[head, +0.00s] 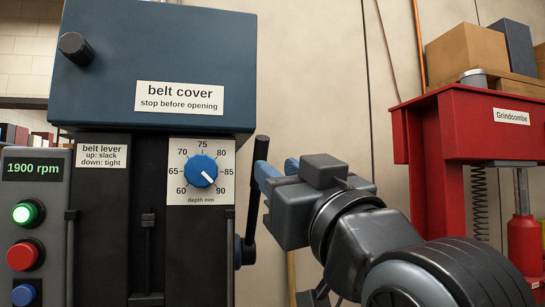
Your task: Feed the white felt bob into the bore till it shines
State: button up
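Neither the white felt bob nor the bore shows in this view. My gripper (278,168) comes in from the right, its blue fingertips beside the upper part of a black hand lever (250,205) on the machine's right side. The fingers overlap the lever's edge in the picture; I cannot tell whether they close around it. The blue depth dial (202,171) has its white pointer toward the 90 mark. The speed display (33,168) reads 1900 rpm, and the green button (25,212) below it is lit.
The blue belt cover (150,50) with a black knob (75,48) tops the machine and looks closed. A belt lever label (101,156) is on the dark front. At right stands a red Grindcombe machine (440,130) with boxes (467,52) on top. Bare wall lies between the machines.

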aim_at(260, 156)
jog(key=p+x, duration=0.2)
jog(key=x, duration=0.5)
jog(key=shift+w+r, duration=0.1)
jog(key=shift+w, duration=0.2)
jog(key=shift+a, duration=0.1)
grip_shut()
